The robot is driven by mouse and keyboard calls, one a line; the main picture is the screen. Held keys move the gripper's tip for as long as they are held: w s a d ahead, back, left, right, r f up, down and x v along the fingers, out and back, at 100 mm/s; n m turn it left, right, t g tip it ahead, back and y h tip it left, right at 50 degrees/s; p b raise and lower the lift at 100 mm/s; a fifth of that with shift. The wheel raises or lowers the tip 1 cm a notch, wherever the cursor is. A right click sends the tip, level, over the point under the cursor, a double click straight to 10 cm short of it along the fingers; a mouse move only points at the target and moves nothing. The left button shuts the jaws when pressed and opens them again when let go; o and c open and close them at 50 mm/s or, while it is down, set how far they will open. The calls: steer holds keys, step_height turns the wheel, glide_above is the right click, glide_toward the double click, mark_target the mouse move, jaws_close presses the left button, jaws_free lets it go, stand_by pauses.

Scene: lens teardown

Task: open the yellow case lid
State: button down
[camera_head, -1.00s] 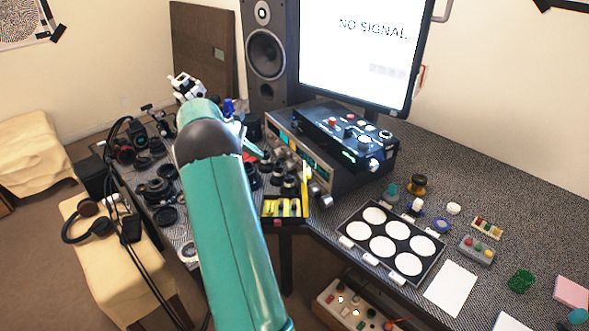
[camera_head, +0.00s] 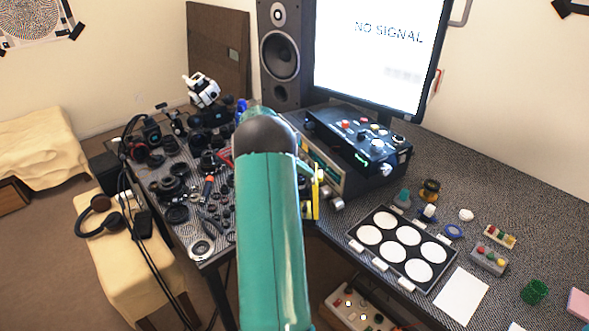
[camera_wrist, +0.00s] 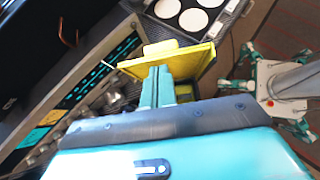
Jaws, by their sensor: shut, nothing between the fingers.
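The yellow case lid (camera_head: 316,192) shows as a narrow upright strip just right of my arm in the head view. The rest of the case is mostly hidden behind my arm there. In the wrist view the yellow lid (camera_wrist: 190,60) spans the middle, with a raised yellow block along its far edge. My gripper (camera_wrist: 158,72) is shut and empty, its teal fingertips right at the near face of the lid; I cannot tell whether they touch.
A dark control box on a silver-fronted unit (camera_head: 325,165) stands close behind the case. A tray of white discs (camera_head: 382,222) lies to the right. Several dark lens parts and tools crowd the desk left of my arm. A monitor (camera_head: 375,50) and speaker (camera_head: 280,55) stand behind.

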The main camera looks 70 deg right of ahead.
mark_target(317, 172)
steer(key=shift+s+d, duration=0.1)
steer(key=shift+s, duration=0.1)
steer(key=s+d+t+y, duration=0.1)
steer(key=s+d+t, duration=0.1)
steer(key=s, duration=0.4)
steer(key=shift+s+t, duration=0.25)
steer(key=shift+t, duration=0.35)
steer(key=shift+w+r, duration=0.1)
steer(key=w, duration=0.1)
steer(key=w+a+r, duration=0.1)
steer(key=w, duration=0.1)
steer(key=shift+w+r, duration=0.1)
steer(key=shift+r, duration=0.1)
steer(key=s+v, duration=0.1)
steer(key=v, duration=0.9)
steer(key=shift+r, duration=0.45)
steer(key=shift+s+d, duration=0.1)
steer(key=shift+d, duration=0.1)
